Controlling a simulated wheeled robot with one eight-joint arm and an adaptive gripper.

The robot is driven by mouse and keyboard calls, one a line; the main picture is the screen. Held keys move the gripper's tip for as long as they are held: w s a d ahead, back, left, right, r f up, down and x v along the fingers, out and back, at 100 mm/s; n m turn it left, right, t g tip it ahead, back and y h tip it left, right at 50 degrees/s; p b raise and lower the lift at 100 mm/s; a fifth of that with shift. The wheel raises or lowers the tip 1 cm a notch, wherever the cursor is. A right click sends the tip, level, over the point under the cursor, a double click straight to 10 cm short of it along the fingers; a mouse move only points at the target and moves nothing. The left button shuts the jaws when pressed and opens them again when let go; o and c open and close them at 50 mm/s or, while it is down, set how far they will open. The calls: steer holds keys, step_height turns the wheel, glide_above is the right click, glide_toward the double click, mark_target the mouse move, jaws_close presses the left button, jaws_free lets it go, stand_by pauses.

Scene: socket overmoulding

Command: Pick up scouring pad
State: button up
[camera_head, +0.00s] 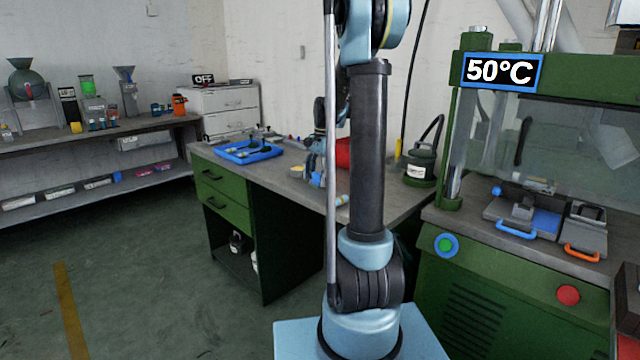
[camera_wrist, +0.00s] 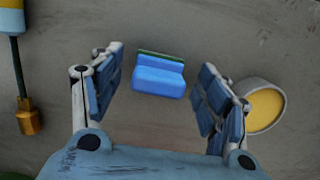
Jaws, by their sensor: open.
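The scouring pad (camera_wrist: 159,75) shows in the wrist view as a blue block with a thin dark green layer along its far edge. It lies on the grey worktop, ahead of my gripper and roughly centred between the fingers. My gripper (camera_wrist: 162,90) is open, with one blue-padded finger on each side of the pad and a visible gap to both. In the head view my gripper (camera_head: 317,165) is small and partly hidden behind my own arm, low over the green workbench. I cannot make out the pad in the head view.
A round tin with yellow contents (camera_wrist: 265,108) stands close beside the right finger. A tool with a brass tip (camera_wrist: 27,115) lies at the left. On the workbench (camera_head: 385,205) are a blue tray (camera_head: 248,151) and a red object (camera_head: 343,153). A green press stands at right.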

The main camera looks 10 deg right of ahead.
mark_target(318, 173)
steer(key=c, duration=1.3)
steer(key=shift+o, duration=0.2)
step_height(318, 173, up, 10)
